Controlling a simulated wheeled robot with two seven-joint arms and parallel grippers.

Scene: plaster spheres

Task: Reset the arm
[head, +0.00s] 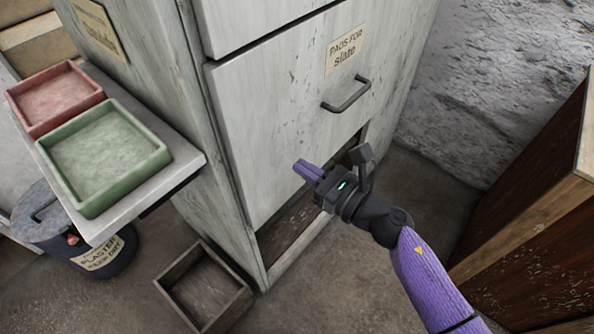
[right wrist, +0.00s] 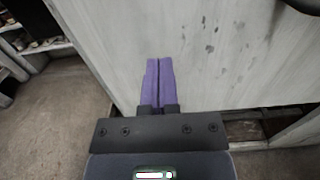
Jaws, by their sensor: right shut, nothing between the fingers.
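My right arm, with a purple sleeve, comes in from the lower right in the head view. My right gripper (head: 301,167) is in front of the lower drawer front of the grey cabinet (head: 262,135). Its two purple fingers lie side by side, shut, with nothing between them. In the right wrist view the shut fingertips (right wrist: 159,62) show against the pale drawer front (right wrist: 215,55); I cannot tell whether they touch it. My left gripper is not in view.
The drawer has a dark handle (head: 346,94). A red tray (head: 98,96) and a green tray (head: 165,158) sit on a ledge at left. A plaster bin (head: 40,228) and an open wooden box (head: 240,300) stand on the floor. A brown wooden cabinet (head: 530,220) is at right.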

